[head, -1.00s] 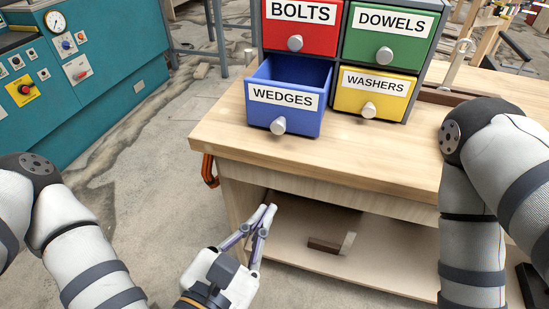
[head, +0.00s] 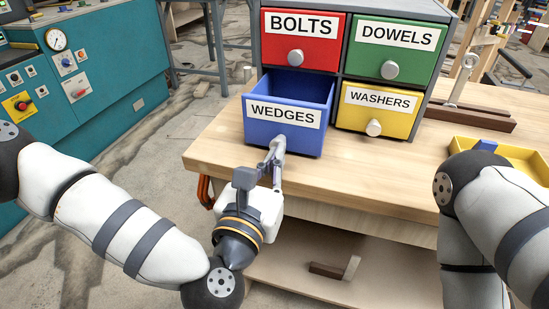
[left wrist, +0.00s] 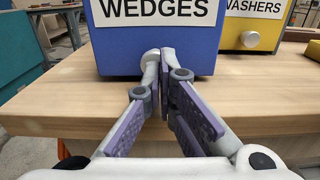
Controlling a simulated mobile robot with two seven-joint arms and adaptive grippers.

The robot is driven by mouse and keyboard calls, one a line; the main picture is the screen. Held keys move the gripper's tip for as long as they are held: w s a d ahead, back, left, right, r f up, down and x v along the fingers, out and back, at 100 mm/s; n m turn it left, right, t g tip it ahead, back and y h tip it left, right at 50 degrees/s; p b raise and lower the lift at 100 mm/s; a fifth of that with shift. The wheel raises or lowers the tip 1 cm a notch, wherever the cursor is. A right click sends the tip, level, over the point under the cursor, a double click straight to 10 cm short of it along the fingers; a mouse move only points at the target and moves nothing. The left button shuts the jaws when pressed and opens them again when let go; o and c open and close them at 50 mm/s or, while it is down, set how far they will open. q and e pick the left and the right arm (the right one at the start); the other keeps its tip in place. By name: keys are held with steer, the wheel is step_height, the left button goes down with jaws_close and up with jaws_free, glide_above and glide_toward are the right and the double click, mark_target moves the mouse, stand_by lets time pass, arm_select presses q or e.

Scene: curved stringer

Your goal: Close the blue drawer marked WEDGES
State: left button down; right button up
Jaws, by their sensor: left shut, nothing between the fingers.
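The blue drawer marked WEDGES (head: 285,121) stands pulled out at the lower left of a small drawer cabinet (head: 341,82). Its open top shows an inside that looks empty as far as I see. In the left wrist view the drawer front (left wrist: 155,48) fills the upper middle, with its pale round knob (left wrist: 151,55) partly hidden behind my fingertips. My left gripper (head: 277,146) is shut and empty, its tips in front of the knob; I cannot tell whether they touch it. My right gripper is not in view; only my right arm shows at the right.
The red BOLTS (head: 301,40), green DOWELS (head: 392,49) and yellow WASHERS (head: 377,111) drawers are closed. The cabinet stands on a wooden bench (head: 350,182). A yellow tray (head: 522,153) lies at the right. The bench top left of the drawer is mostly clear.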

mark_target(285, 139)
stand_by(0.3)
